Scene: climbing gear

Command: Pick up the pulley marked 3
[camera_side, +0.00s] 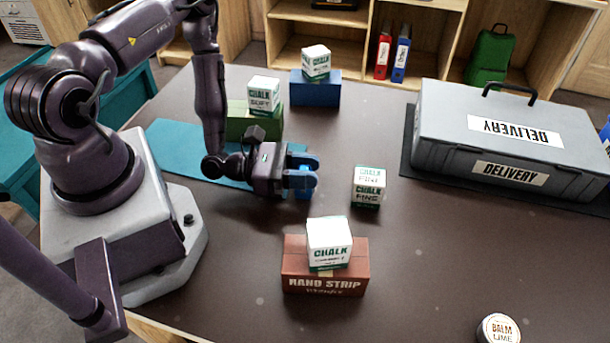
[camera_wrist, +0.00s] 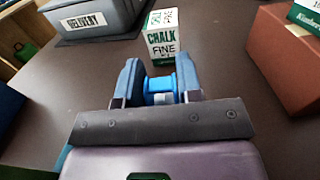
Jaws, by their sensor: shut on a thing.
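My gripper (camera_side: 311,171) is low over the middle of the dark table in the side view, its jaws pointing right. In the wrist view, my gripper (camera_wrist: 160,76) is shut on a small blue pulley (camera_wrist: 160,87), with one finger on each side of it. The pulley is mostly hidden by the fingers in the side view. I cannot read any number on it, and I cannot tell whether it touches the table.
A chalk block marked FINE (camera_side: 367,188) stands just right of my gripper. A brown box (camera_side: 325,281) with a chalk block (camera_side: 329,242) on top is in front. Green (camera_side: 240,123) and blue (camera_side: 315,91) boxes stand behind. A grey delivery case (camera_side: 440,140) is at right.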

